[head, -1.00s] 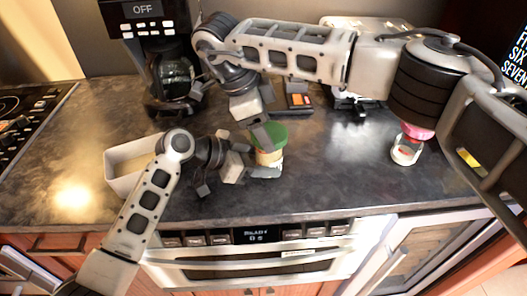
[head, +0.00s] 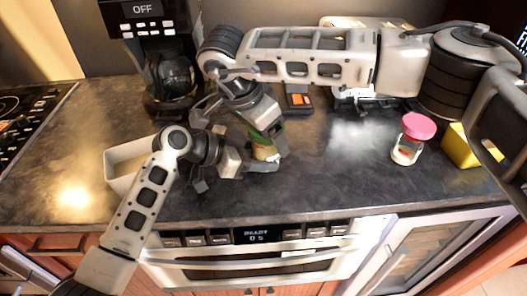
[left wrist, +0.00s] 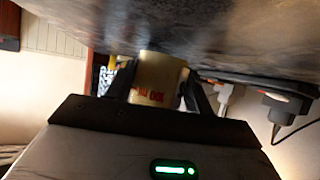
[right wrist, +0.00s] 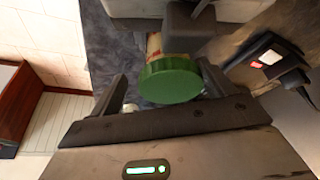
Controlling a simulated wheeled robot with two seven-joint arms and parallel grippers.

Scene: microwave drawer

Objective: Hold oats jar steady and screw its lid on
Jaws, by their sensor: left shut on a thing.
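The oats jar (head: 264,152) stands upright on the counter near its front edge. It also shows in the left wrist view (left wrist: 158,75) as a pale cylinder with red lettering. My left gripper (head: 258,163) is shut on the jar's body from the left. The green lid (right wrist: 170,82) sits on top of the jar; whether it is threaded cannot be told. My right gripper (head: 268,130) is above the jar, pointing down. In the right wrist view its fingers are spread, one on each side of the lid, with a gap at the left finger. In the head view it hides most of the lid.
A white open bin (head: 122,165) stands left of my left arm. A coffee maker (head: 165,75) is at the back left. A glass jar with a pink lid (head: 408,145) and a yellow box (head: 458,147) stand on the right. The counter between is clear.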

